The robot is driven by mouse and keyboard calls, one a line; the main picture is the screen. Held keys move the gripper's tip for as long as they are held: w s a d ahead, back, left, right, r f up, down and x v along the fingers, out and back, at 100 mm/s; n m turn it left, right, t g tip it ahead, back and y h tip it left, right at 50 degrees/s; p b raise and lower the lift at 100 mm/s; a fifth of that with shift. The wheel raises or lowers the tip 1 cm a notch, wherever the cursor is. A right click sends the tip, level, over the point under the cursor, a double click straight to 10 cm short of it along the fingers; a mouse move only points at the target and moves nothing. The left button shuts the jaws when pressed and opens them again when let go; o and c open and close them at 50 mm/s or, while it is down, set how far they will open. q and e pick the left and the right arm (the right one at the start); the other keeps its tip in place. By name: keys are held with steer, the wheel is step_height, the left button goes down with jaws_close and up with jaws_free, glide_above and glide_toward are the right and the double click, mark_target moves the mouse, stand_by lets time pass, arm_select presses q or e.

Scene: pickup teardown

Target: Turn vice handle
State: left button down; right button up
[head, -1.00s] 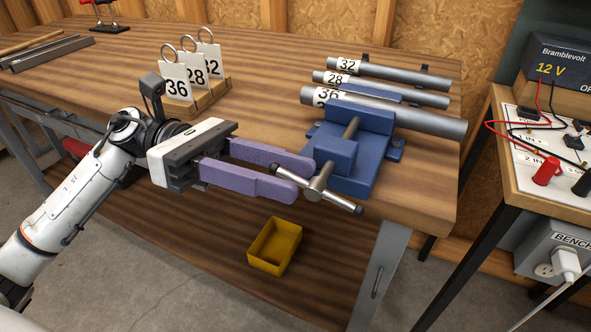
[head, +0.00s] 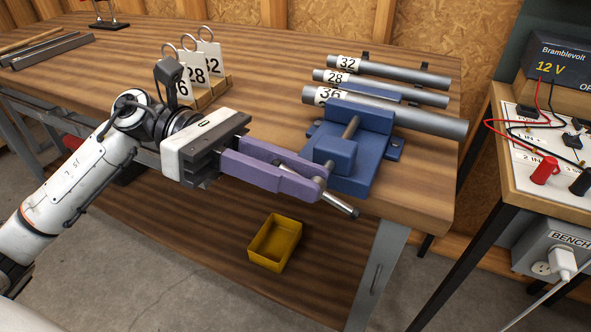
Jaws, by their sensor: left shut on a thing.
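The blue vice (head: 345,145) is fixed at the front right edge of the wooden bench. Its grey metal handle bar (head: 340,203) slants down to the right from the screw at the front. My left gripper (head: 318,188) reaches in from the left with its long purple fingers closed around the vice handle near the screw. The fingers hide the middle of the handle and the screw head. My right gripper is out of the picture.
Grey pipes labelled 32, 28 and 36 (head: 440,119) lie behind the vice. Numbered tags stand in a wooden holder (head: 219,88) at the back. A yellow bin (head: 274,243) sits on the lower shelf. A bench with a 12 V supply (head: 562,70) stands at the right.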

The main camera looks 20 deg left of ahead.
arm_select(q)
steer(key=shift+r+y, duration=0.1)
steer(key=shift+y, duration=0.5)
steer(key=c, duration=1.6)
jaws_free()
steer(key=shift+s, duration=0.1)
steer(key=b+v, duration=0.1)
steer(key=v, duration=0.9)
steer(key=shift+a+r, duration=0.1)
steer(key=shift+a, duration=0.05)
steer(key=shift+c, duration=0.2)
